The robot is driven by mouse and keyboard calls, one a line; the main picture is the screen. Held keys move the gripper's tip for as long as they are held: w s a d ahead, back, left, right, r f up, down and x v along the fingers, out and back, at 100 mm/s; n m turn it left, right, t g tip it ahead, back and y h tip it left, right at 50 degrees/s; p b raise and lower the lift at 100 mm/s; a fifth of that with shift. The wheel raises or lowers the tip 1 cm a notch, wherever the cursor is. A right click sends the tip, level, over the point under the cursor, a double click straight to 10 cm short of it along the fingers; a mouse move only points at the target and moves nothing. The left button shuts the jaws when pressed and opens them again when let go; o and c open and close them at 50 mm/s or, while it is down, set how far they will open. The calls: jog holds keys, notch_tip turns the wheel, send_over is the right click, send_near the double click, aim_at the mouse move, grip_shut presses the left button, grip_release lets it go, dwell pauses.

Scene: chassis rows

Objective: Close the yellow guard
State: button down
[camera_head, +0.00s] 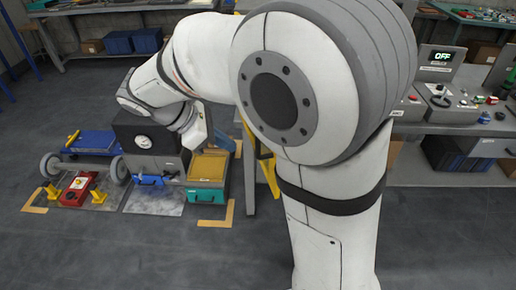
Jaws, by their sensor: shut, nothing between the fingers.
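A dull yellow panel (208,166), which looks like the yellow guard, is at the top of a teal box (206,196) on the floor at the left. My arm covers part of its far side, and I cannot tell how far open it is. My gripper (207,146) is shut and empty, just above the panel's far left side. Its fingers are small and mostly hidden, and I cannot tell whether they touch the panel.
Left of the teal box stand a dark grey unit with a blue handle (148,180) and a red box (77,188) between yellow posts. A blue trolley (94,142) is behind. A bench with a display reading OFF (441,57) is at the right. The front floor is clear.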

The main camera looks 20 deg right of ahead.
jog(key=d+f+n, duration=0.1)
jog(key=d+f, duration=0.6)
jog(key=d, duration=0.3)
jog(key=shift+w+h, duration=0.3)
jog(key=shift+w, duration=0.05)
jog(key=shift+a+f, duration=0.1)
